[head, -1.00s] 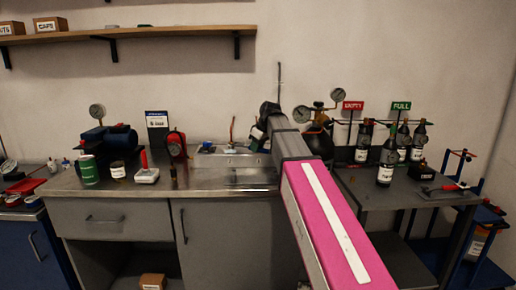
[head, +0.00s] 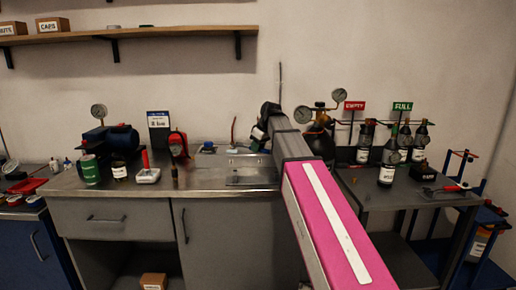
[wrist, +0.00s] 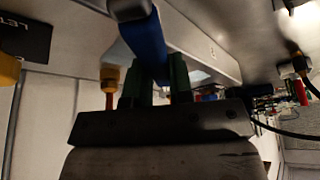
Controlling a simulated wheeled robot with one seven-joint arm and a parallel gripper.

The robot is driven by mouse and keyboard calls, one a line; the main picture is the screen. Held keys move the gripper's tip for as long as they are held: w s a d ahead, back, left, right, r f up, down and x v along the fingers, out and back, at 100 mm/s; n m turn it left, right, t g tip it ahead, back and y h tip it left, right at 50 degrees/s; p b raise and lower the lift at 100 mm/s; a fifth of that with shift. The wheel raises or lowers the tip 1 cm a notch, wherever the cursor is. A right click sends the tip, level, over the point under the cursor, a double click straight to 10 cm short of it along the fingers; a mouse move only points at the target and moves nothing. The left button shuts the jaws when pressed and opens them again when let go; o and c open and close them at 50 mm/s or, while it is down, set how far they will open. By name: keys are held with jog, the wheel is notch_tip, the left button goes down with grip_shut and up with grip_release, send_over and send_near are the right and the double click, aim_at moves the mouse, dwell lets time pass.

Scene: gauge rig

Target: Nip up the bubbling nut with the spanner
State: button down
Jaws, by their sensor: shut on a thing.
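In the wrist view, my gripper (wrist: 154,88) is shut on a blue bar, which I take to be the spanner (wrist: 146,46). Its green finger pads lie on either side of the bar. The spanner's dark end (wrist: 128,8) reaches the top edge of the picture. A brass fitting (wrist: 110,82) shows just left of the fingers, apart from the spanner. I cannot tell whether it is the bubbling nut, and no bubbles show. In the head view my wrist hides the fingers, near the low tray and upright copper tube (head: 233,130) on the bench.
The steel bench (head: 215,183) has clear room at its front. Dark bottles (head: 387,165) stand on the right table. A black cable (wrist: 285,130) hangs in the wrist view.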

jog(key=shift+w+a, duration=0.6)
jog(key=shift+a, duration=0.15)
dwell(0.4)
jog(key=c, duration=1.8)
grip_release()
grip_shut()
jog(key=shift+s+a+m+t+h, duration=0.3)
jog(key=shift+s+a+m+h, duration=0.1)
jog(key=shift+s+a+m, duration=0.75)
jog(key=shift+m, duration=0.25)
jog(key=shift+w+d+n+y, duration=0.3)
jog(key=shift+w+d+n, duration=0.5)
jog(key=shift+n, duration=0.1)
jog(key=shift+s+d, duration=0.1)
jog(key=shift+s, duration=0.1)
